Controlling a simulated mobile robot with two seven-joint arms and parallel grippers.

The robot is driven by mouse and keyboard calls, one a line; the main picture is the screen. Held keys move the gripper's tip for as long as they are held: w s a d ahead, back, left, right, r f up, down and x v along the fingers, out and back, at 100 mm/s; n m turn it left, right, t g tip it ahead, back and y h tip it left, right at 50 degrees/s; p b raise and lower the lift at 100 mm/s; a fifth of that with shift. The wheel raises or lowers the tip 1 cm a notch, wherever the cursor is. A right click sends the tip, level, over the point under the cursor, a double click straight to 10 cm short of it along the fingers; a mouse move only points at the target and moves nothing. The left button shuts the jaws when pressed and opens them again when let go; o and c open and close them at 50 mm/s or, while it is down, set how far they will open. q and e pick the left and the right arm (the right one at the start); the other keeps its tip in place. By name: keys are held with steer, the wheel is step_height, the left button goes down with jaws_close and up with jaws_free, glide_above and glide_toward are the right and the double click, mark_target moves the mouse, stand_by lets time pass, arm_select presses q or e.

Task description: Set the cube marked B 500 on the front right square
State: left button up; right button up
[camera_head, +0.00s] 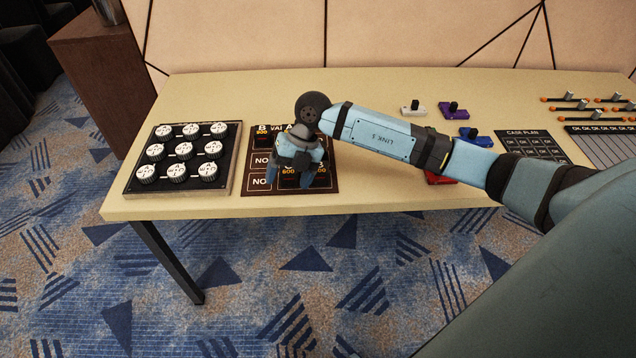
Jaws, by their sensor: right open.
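A dark brown board (260,192) with printed squares lies near the table's front edge, left of centre. A dark cube or square (264,136) at its back left shows a B over a number that may read 500, 600 or 800. Near the front right of the board, two small orange numbers (289,172) show beside my gripper. I cannot tell whether they belong to a cube. My right gripper (292,178) points down over the front of the board, open, and hides much of it. I cannot tell whether a cube stands between its fingers. My left gripper is out of view.
A black panel with several white knobs (183,150) lies left of the board. White (413,107), purple (454,110) and blue (475,137) blocks with levers stand to the right. My right arm crosses the table.

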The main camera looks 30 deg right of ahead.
steer(key=s+a+r+m+t+y, duration=0.2)
steer(key=s+a+m+t+y, duration=0.15)
steer(key=a+y, duration=0.4)
steer(key=s+a+r+m+t+y, duration=0.25)
steer(key=s+a+y, duration=0.3)
steer(key=a, duration=0.35)
steer(key=s+d+f+m+t+h, duration=0.2)
steer(key=s+d+f+m+h, duration=0.2)
steer(key=m, duration=0.7)
steer(key=s+d+f+m+t+h, duration=0.3)
steer(key=s+d+f+m+h, duration=0.2)
steer(key=s+f+m+h, duration=0.4)
step_height(320, 180, down, 4)
steer(key=m+h, duration=0.1)
steer(key=m, duration=0.2)
steer(key=shift+s+f+h, duration=0.2)
steer(key=shift+f+h, duration=0.05)
steer(key=shift+h, duration=0.05)
arm_select(q)
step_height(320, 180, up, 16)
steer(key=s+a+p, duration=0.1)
steer(key=p, duration=2)
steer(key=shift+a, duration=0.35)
arm_select(e)
step_height(320, 180, up, 16)
steer(key=d, duration=0.1)
steer(key=shift+s+d, duration=0.25)
steer(key=shift+s, duration=0.2)
